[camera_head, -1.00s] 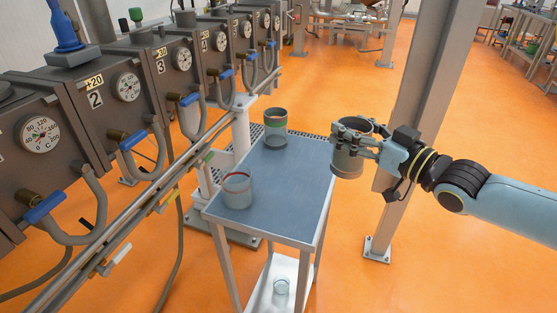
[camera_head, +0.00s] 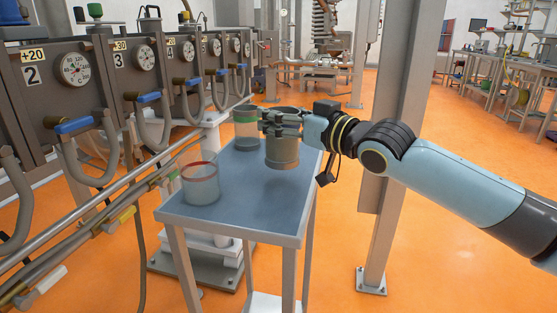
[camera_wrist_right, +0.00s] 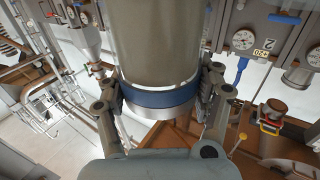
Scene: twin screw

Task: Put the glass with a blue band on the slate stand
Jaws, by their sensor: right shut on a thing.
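My right gripper (camera_head: 280,121) is shut on the glass with a blue band (camera_head: 283,154), a greyish cylinder held upright. In the right wrist view the glass (camera_wrist_right: 158,45) stands between the two fingers, and its blue band shows at finger level. The slate stand (camera_head: 245,205) is a small table with a blue-grey top and light metal legs. In the head view the held glass overlaps the right part of this top; I cannot tell whether its base touches it. My left gripper is not in view.
A glass with a red band (camera_head: 201,187) stands at the front left of the stand top. A glass with a green band (camera_head: 246,130) stands at the back, close to the held glass. A machine with gauges (camera_head: 75,68) runs along the left. A grey post (camera_head: 392,150) rises at right.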

